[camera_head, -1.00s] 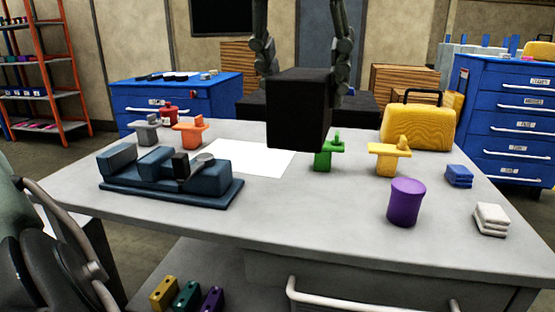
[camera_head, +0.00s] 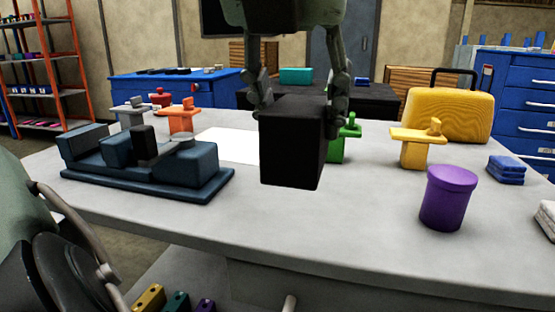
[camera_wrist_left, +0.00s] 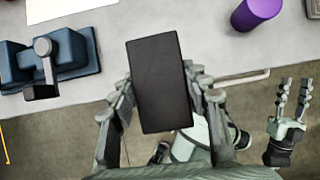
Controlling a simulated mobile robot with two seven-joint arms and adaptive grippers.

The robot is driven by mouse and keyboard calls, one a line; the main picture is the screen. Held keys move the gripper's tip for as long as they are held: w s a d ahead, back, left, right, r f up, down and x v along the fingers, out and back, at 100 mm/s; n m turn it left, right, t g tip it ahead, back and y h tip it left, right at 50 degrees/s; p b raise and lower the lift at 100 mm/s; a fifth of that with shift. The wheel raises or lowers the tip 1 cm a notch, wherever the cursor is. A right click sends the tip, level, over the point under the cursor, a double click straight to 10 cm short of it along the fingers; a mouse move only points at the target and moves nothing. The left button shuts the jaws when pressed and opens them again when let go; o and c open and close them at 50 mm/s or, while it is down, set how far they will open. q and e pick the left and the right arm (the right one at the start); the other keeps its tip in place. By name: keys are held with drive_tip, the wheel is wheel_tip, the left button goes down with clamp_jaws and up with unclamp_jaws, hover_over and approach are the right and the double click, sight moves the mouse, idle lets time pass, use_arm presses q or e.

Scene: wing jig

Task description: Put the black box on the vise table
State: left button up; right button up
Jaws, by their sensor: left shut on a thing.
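The black box (camera_head: 292,142) is held upright in the air between the fingers of my left gripper (camera_head: 298,100). In the left wrist view, the box (camera_wrist_left: 160,84) sits between both fingers of this gripper (camera_wrist_left: 160,105), partly over the table's front edge. The grey vise table (camera_head: 330,235) spreads below and behind the box. The dark blue vise (camera_head: 150,165) stands on its left part. My right gripper (camera_wrist_left: 291,105) shows only in the left wrist view, with its fingers apart and nothing between them.
A white sheet (camera_head: 226,145), orange (camera_head: 183,118), green (camera_head: 340,140) and yellow (camera_head: 416,142) parts and a yellow case (camera_head: 452,115) are behind. A purple canister (camera_head: 448,198) and blue blocks (camera_head: 506,170) stand right. The table's front middle is clear.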

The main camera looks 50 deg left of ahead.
use_arm(q)
drive_tip(key=shift+w+a+f, duration=0.2)
drive_tip(key=shift+w+f, duration=0.75)
drive_tip(key=shift+w, duration=0.1)
drive_tip(key=w+f, duration=0.3)
drive_tip(key=w+a+f, duration=0.1)
drive_tip(key=w+f, duration=0.2)
drive_tip(key=w+a+f+b, duration=0.1)
drive_tip(key=w+f, duration=0.2)
drive_tip(key=shift+w+f, duration=0.2)
drive_tip(key=shift+f, duration=0.05)
drive_tip(key=shift+d, duration=0.1)
use_arm(e)
drive_tip(key=r, duration=0.1)
drive_tip(key=s+r+t, duration=0.1)
drive_tip(key=r, duration=0.1)
drive_tip(key=r+t+y, duration=0.1)
drive_tip(key=r, duration=0.1)
drive_tip(key=shift+s+a, duration=0.25)
drive_tip(key=shift+s, duration=0.15)
drive_tip(key=shift+r+t, duration=0.1)
drive_tip(key=shift+t, duration=0.2)
use_arm(q)
drive_tip(key=shift+f+b, duration=0.15)
drive_tip(key=shift+b, duration=0.15)
drive_tip(key=o, duration=1.3)
use_arm(e)
drive_tip(key=shift+d+r+t, duration=0.25)
drive_tip(key=shift+r+t, duration=0.15)
drive_tip(key=shift+t, duration=0.1)
